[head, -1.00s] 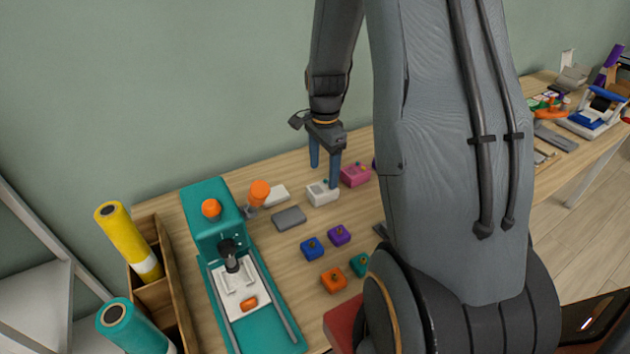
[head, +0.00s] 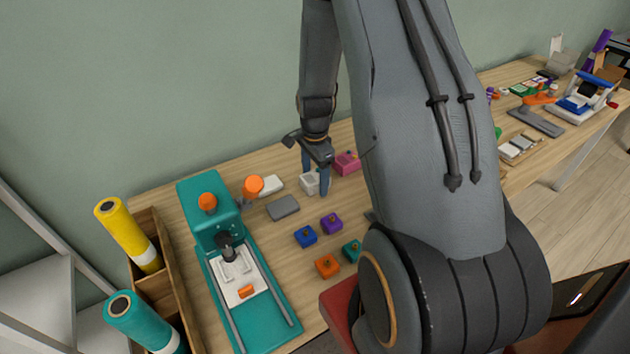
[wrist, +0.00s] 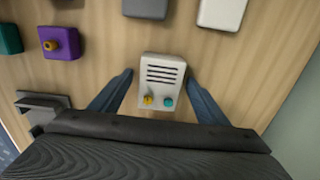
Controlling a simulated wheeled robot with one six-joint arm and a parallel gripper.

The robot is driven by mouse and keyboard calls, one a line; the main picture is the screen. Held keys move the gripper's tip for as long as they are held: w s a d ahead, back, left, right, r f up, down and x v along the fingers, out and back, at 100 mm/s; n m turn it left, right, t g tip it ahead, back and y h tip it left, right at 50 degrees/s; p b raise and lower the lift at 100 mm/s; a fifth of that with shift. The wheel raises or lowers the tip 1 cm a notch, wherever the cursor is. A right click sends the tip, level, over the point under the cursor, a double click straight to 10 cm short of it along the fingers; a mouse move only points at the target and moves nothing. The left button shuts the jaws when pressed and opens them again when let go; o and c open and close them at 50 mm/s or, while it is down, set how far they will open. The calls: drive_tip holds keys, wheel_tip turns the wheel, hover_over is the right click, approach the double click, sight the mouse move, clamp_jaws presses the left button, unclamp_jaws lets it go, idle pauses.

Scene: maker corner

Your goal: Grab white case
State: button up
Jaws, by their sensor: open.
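The white case (head: 309,183) sits on the wooden table, partly hidden behind my gripper in the head view. In the wrist view the white case (wrist: 161,84) shows dark slots and a yellow and a teal knob. My gripper (head: 317,186) is open, with its blue fingers lowered around the case. In the wrist view my gripper (wrist: 160,80) has one finger on each side of the case, with a small gap visible on the left and the right finger very close to it. Whether the fingers touch the case or the table is hard to tell.
A pink case (head: 346,163) stands just right of the white one. A grey block (head: 283,207) and a white block (head: 270,185) lie to its left. Blue (head: 305,236), purple (head: 331,223) and orange (head: 327,265) small boxes lie in front. A teal press (head: 215,225) stands further left.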

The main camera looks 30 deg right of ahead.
drive_tip(key=c, duration=1.2)
drive_tip(key=shift+r, duration=0.15)
